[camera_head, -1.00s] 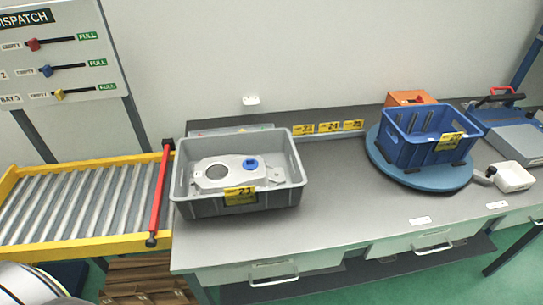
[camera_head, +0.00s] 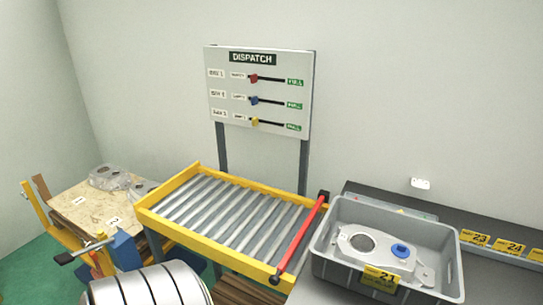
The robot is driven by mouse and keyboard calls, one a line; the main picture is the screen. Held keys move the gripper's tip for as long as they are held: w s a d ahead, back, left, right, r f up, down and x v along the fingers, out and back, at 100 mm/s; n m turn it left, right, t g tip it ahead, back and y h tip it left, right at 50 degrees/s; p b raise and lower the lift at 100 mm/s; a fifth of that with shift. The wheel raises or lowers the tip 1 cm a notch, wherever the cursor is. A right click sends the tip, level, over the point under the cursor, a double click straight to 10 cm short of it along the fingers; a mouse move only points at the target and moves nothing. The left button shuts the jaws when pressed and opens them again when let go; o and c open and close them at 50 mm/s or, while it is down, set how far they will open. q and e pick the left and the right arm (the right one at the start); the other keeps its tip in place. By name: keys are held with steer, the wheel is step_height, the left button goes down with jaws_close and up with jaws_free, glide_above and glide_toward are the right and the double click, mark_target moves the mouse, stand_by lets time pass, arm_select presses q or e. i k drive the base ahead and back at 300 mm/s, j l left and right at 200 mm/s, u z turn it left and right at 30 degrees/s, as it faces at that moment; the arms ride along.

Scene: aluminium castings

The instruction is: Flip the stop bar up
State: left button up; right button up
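The stop bar (camera_head: 301,238) is a red bar with black ends. It lies low across the right end of the yellow-framed roller conveyor (camera_head: 226,222), between the rollers and the grey bin. Its near end (camera_head: 275,279) is a black block at the front rail, and its far black end (camera_head: 323,196) is at the back rail. Neither of my grippers shows in the head view.
A grey bin (camera_head: 332,267) holding an aluminium casting (camera_head: 372,250) with a blue cap stands on the bench right of the bar. A dispatch board (camera_head: 222,108) with coloured sliders stands behind the conveyor. A wooden board (camera_head: 84,219) with castings is at left.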

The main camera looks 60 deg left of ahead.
mark_target(274, 280)
steer(key=u, duration=1.55)
